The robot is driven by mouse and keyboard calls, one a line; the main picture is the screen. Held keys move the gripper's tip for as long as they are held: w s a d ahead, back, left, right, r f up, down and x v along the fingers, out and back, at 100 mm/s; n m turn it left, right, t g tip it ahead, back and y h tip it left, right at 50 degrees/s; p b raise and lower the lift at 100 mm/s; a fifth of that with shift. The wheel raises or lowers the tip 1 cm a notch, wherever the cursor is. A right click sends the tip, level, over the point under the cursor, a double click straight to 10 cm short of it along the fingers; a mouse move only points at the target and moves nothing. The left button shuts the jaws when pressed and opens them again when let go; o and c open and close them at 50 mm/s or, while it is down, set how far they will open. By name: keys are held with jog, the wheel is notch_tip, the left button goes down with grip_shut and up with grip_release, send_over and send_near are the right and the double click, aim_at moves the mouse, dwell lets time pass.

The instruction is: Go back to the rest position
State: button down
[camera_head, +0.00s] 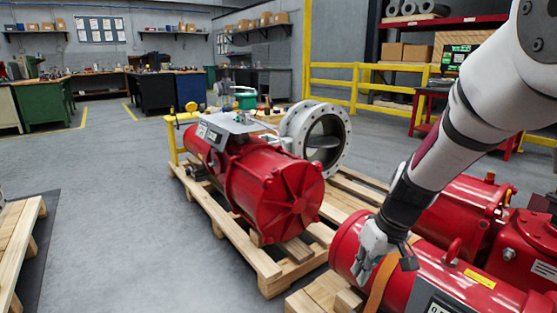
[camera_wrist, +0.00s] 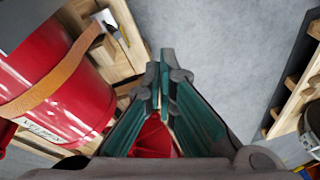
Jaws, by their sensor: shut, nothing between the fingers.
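My gripper (camera_head: 390,265) hangs at the end of my white and black arm, in front of the near red actuator cylinder in the head view. In the wrist view its green-padded fingers (camera_wrist: 165,78) come together with nothing held between them. The near red actuator (camera_head: 345,245) has an orange strap around it and lies on a wooden pallet; in the wrist view a strapped red cylinder (camera_wrist: 75,105) is on the left. Whether the gripper touches the actuator cannot be told.
Another red actuator (camera_head: 265,190) with a grey flanged valve (camera_head: 318,138) lies on a pallet (camera_head: 235,235) at centre. A further pallet (camera_head: 18,240) is at the left edge. Yellow railing (camera_head: 355,90) and workbenches stand behind. The grey floor (camera_head: 120,200) at left is clear.

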jog(key=s+a+r+m, duration=0.1)
jog(key=s+r, duration=0.4)
jog(key=s, duration=0.3)
jog(key=s+a+r, duration=0.2)
jog(key=s+r, duration=0.4)
jog(key=s, duration=0.1)
jog(key=s+d+r+m+g+h, duration=0.1)
jog(key=s+d, duration=0.1)
jog(key=s, duration=0.7)
jog(key=s+d+r+m+g+h, duration=0.1)
jog(key=s+m, duration=0.1)
jog(key=s, duration=0.7)
notch_tip(320, 180, up, 38)
jog(key=t+p, duration=0.4)
jog(key=p, duration=3.2)
jog(key=shift+s+d+n+p, duration=0.2)
jog(key=shift+s+n+p, duration=0.05)
jog(key=shift+n+p, duration=0.1)
